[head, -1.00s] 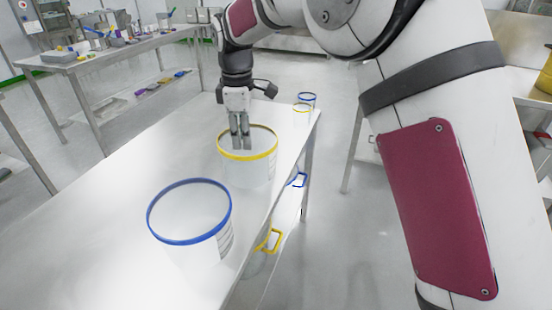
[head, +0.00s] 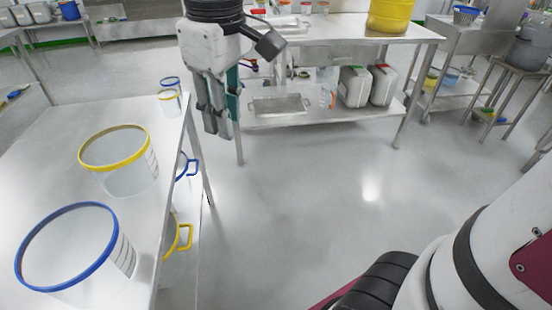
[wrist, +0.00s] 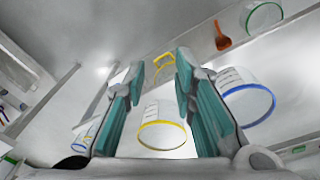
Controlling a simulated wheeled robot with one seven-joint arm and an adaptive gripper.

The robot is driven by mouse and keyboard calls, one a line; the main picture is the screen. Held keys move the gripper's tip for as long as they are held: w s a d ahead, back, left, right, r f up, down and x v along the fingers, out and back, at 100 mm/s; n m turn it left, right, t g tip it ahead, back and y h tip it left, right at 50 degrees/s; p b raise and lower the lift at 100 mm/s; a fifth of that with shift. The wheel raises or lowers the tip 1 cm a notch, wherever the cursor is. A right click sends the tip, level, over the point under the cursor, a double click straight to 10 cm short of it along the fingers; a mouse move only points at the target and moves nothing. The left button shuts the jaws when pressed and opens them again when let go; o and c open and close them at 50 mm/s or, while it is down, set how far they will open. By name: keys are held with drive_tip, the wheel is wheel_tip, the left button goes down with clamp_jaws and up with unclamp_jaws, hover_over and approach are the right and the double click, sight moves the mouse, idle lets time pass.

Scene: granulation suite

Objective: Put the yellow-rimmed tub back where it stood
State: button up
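The yellow-rimmed tub (head: 124,178), pale and see-through, stands upright on the steel table (head: 60,150). The larger-looking blue-rimmed tub (head: 85,275) stands nearer on the same table. My gripper (head: 222,132) hangs fingers down, to the right of the yellow-rimmed tub and beyond the table's right edge in the head view. In the wrist view my gripper (wrist: 160,62) has its fingers spread with nothing held. There the yellow-rimmed tub (wrist: 163,136) shows between the fingers, apart from them, and the blue-rimmed tub (wrist: 248,104) shows at right.
A small yellow-rimmed container (head: 169,104) and a small blue-rimmed one stand at the table's far end. Yellow (head: 184,237) and blue handles stick out below the tabletop. A bench (head: 340,30) with a yellow drum (head: 390,16) stands behind.

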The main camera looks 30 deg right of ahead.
drive_tip(key=s+d+f+m, duration=0.3)
drive_tip(key=s, duration=0.6)
drive_tip(key=s+d+f+m, duration=0.3)
drive_tip(key=s+m, duration=0.1)
drive_tip(key=s, duration=0.6)
drive_tip(key=shift+f, duration=0.15)
drive_tip(key=shift+d, duration=0.1)
wheel_tip(320, 180, up, 15)
drive_tip(key=t+p, duration=0.3)
drive_tip(key=p, duration=1)
drive_tip(key=shift+d, duration=0.15)
drive_tip(key=shift+w, duration=0.1)
